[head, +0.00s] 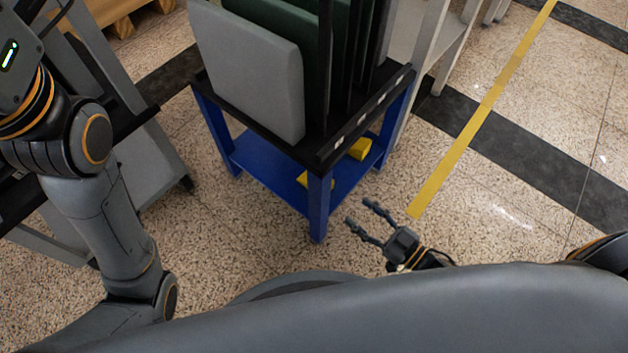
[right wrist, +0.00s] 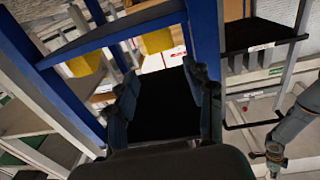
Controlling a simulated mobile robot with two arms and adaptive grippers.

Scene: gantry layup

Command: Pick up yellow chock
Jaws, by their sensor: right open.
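Two yellow chocks lie on the lower shelf of a blue-legged rack: one chock (head: 359,148) toward the right side, the other (head: 303,179) near the front leg and partly hidden by it. Both chocks also show in the right wrist view, one at left (right wrist: 85,64) and one nearer the middle (right wrist: 157,41). My right gripper (head: 360,213) is open and empty, in front of the rack's near corner and apart from both chocks. Its two fingers also show in the right wrist view (right wrist: 160,70). My left arm shows at the left, but its gripper is not visible.
The blue rack (head: 319,210) holds upright grey and green panels (head: 250,75) above the shelf. Its front leg stands close to my right gripper. A grey frame (head: 155,165) stands at left. A yellow floor line (head: 480,115) runs at right, with open floor around it.

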